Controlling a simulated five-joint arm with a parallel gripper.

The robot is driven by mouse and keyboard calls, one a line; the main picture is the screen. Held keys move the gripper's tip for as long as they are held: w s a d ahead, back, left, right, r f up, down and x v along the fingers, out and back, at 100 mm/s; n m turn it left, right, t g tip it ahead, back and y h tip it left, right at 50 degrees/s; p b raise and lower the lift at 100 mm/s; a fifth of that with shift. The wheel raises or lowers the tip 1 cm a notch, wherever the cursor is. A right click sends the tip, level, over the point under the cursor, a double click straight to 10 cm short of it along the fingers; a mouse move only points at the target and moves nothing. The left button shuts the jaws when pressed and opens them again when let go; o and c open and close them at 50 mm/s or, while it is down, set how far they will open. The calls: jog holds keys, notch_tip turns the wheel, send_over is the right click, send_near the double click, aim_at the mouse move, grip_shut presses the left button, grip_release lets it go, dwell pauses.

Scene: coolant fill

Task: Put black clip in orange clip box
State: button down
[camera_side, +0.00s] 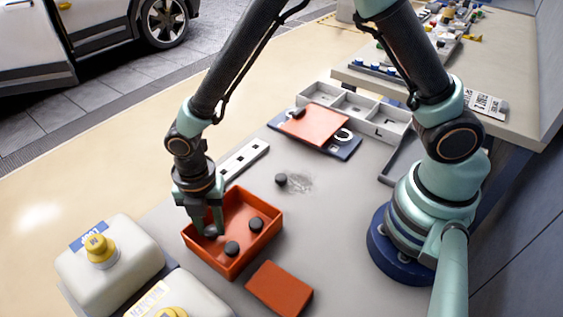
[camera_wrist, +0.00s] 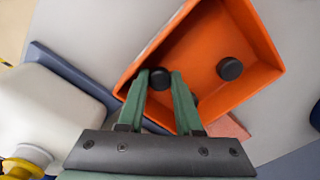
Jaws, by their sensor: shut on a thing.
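The orange clip box (camera_side: 258,246) is an open tray on the grey table, and it fills the upper middle of the wrist view (camera_wrist: 200,45). My gripper (camera_side: 208,228) points down inside the box at its left side, shut on a round black clip (camera_side: 210,232). The held clip (camera_wrist: 160,78) shows between the fingertips in the wrist view. Two other black clips (camera_side: 256,224) (camera_side: 231,248) lie in the box. Another black clip (camera_side: 281,180) lies on the table beyond it. I cannot tell whether the held clip touches the box floor.
White jugs with yellow caps (camera_side: 108,262) stand left of the box. A flat orange piece (camera_side: 280,288) lies in front. A white slotted strip (camera_side: 243,158), a blue tray with an orange panel (camera_side: 318,122) and a grey divided tray (camera_side: 358,108) lie behind. Table right of the box is clear.

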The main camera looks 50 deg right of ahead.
aim_at(211, 228)
jog(key=shift+f, duration=0.15)
jog(key=c, duration=0.9)
grip_release()
jog(key=shift+o, duration=0.2)
notch_tip(211, 228, up, 12)
jog(key=s+d+r+m+t, duration=0.2)
jog(key=d+r+m, duration=0.3)
jog(key=d+m, duration=0.6)
jog(key=s+d+r+m+t, duration=0.2)
jog(key=d+r+m, duration=0.4)
jog(key=d+m, duration=0.5)
jog(key=m+t, duration=0.1)
jog(key=m, duration=0.2)
jog(key=shift+s+r+t, duration=0.2)
jog(key=shift+s+t, duration=0.05)
jog(key=shift+t, duration=0.05)
